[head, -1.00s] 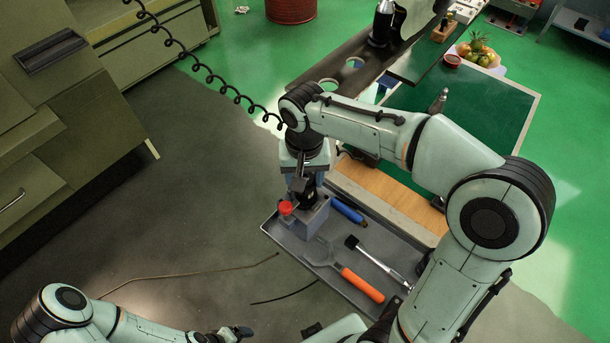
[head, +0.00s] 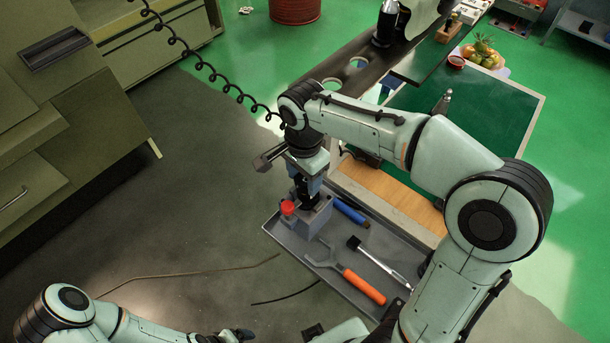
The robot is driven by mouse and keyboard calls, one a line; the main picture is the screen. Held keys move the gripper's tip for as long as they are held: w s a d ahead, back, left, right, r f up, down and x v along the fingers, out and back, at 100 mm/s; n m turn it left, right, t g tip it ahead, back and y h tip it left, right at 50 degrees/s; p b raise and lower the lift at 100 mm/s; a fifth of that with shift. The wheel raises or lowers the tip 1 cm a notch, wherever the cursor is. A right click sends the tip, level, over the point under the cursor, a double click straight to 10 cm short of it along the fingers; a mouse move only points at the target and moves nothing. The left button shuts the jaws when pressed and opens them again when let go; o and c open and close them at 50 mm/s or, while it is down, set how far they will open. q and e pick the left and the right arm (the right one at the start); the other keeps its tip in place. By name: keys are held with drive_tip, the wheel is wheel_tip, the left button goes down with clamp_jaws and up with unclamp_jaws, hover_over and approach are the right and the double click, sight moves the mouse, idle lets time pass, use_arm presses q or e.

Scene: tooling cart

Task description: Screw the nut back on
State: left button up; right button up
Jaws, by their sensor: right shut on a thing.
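My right gripper (head: 306,192) points straight down over a grey block (head: 314,218) at the left end of a grey tray. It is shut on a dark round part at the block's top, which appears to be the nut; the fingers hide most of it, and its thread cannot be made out. A red cap (head: 288,207) stands on the block just left of the fingers. My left gripper (head: 238,335) is low at the bottom edge, away from the tray; its fingers are too small and dark to read.
The tray (head: 287,238) also holds an orange-handled tool (head: 362,286), a black-headed tool with a metal shaft (head: 380,260) and a blue cylinder (head: 350,212). The cart with a green top (head: 490,120) is behind. A coiled black cable (head: 205,77) hangs at upper left.

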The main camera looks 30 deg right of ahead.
drive_tip(key=shift+w+m, duration=0.1)
drive_tip(key=shift+m, duration=0.8)
drive_tip(key=m, duration=0.2)
drive_tip(key=shift+w+m, duration=0.1)
drive_tip(key=shift+m, duration=0.3)
drive_tip(key=m, duration=0.3)
drive_tip(key=shift+w, duration=0.1)
drive_tip(key=o, duration=1.5)
drive_tip(key=shift+c, duration=0.2)
